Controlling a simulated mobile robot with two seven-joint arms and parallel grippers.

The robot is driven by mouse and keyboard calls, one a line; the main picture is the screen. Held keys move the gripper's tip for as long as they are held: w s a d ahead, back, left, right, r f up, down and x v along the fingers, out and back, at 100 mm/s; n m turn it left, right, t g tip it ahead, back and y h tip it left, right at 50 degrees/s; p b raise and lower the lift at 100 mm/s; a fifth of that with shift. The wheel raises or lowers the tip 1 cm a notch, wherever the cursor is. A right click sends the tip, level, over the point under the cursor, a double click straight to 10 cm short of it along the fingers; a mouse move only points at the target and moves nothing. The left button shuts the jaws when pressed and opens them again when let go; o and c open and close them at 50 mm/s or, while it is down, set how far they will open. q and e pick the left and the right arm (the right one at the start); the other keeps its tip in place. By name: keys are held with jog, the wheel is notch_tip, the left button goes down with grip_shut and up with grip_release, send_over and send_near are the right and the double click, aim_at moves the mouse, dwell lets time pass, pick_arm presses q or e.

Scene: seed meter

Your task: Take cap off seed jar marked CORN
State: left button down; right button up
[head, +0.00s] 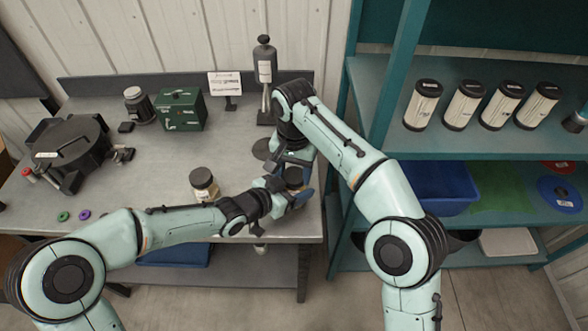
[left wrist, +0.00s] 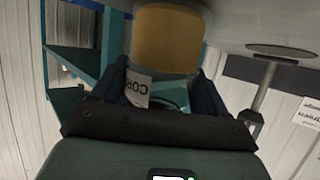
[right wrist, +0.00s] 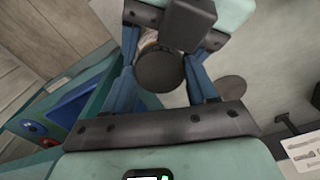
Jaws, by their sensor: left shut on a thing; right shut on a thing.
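The CORN jar (head: 294,185) is at the bench's front right, largely hidden by both grippers. In the left wrist view its yellow contents (left wrist: 168,40) and part of a white label (left wrist: 137,90) with letters like "COR" show. My left gripper (head: 283,192) is shut on the jar body from the side. The dark round cap (right wrist: 160,71) sits between the blue fingers of my right gripper (right wrist: 163,88), which is shut on it from above. I cannot tell whether the cap is still seated on the jar.
A second dark-capped jar (head: 204,184) stands left of the grippers, close to my left forearm. A dark seed meter (head: 72,150), a green box (head: 181,110) and a stand with a bottle (head: 265,65) are farther off. A teal shelf (head: 470,150) bounds the right.

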jog(key=shift+n, duration=1.2)
jog(key=o, duration=1.2)
jog(key=shift+c, duration=0.2)
jog(key=shift+r, duration=0.1)
